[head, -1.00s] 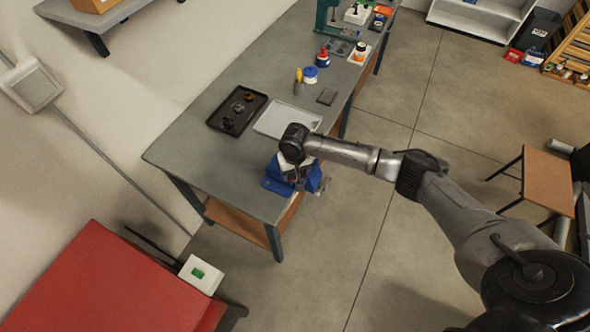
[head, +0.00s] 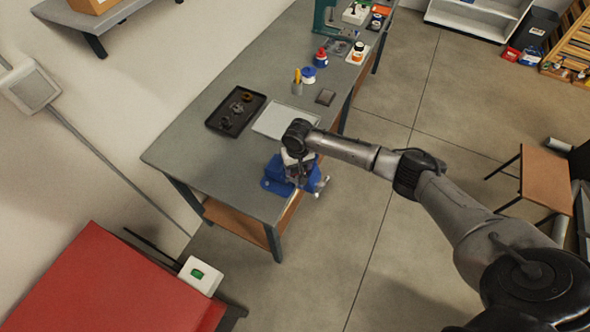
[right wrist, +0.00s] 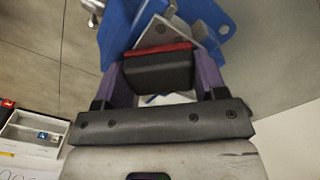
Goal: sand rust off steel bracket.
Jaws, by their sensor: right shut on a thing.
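A blue vise (head: 275,177) stands at the near right edge of the grey workbench and also shows in the right wrist view (right wrist: 122,30). A grey steel plate with holes, seemingly the bracket (right wrist: 160,32), is in the vise jaws. Rust on it cannot be made out. My right gripper (head: 299,172) is over the vise. In the right wrist view its purple fingers are shut on a black block with a red face (right wrist: 157,68), which is at the bracket. Whether block and bracket touch is unclear. My left gripper is not in view.
On the workbench (head: 190,155), a dark tray (head: 215,123) with small parts and a pale tray (head: 270,121) lie beyond the vise. Bottles, a yellow-handled tool (head: 297,82) and a green press (head: 322,18) stand farther back. The left near bench top is clear.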

